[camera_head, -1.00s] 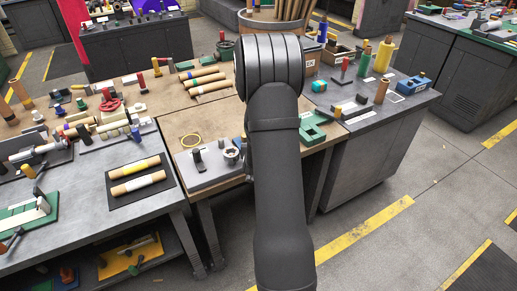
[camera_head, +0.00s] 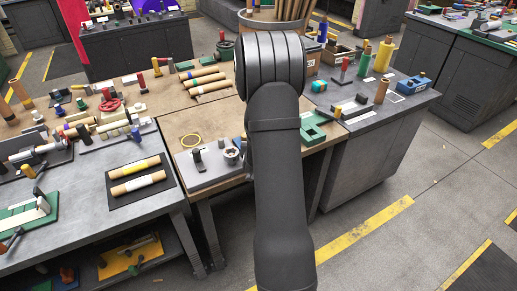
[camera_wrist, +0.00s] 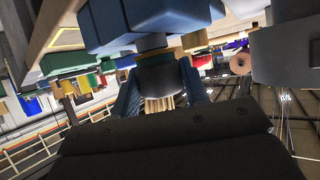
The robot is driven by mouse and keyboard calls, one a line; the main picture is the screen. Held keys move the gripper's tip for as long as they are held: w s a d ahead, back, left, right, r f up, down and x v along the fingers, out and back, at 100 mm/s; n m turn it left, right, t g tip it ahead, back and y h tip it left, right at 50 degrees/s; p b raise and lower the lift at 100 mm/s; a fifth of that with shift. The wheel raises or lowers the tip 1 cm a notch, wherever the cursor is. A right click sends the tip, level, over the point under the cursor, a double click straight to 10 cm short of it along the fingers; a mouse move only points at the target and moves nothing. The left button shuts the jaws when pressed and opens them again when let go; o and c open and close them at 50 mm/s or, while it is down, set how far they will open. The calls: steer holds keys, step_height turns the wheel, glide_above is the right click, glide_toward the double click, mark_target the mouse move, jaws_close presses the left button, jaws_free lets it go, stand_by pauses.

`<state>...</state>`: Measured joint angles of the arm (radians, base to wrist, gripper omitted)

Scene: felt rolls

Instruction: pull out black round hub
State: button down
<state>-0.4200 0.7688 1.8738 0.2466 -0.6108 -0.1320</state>
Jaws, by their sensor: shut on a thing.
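My gripper (camera_wrist: 160,70) shows in the wrist view, its two bluish fingers one on each side of a dark round piece. This piece looks like the black round hub (camera_wrist: 160,79), and the fingers are shut on it. A blue block-like part (camera_wrist: 150,24) lies right against the hub at the top of the wrist view. I cannot tell whether the hub is still seated in it. In the head view my own arm hides the gripper and the hub.
A green bracket (camera_head: 313,133) lies to the right. Cardboard rolls (camera_head: 205,82) lie behind.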

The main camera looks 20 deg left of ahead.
steer(key=shift+r, duration=0.7)
stand_by(0.3)
steer(key=shift+r, duration=3.5)
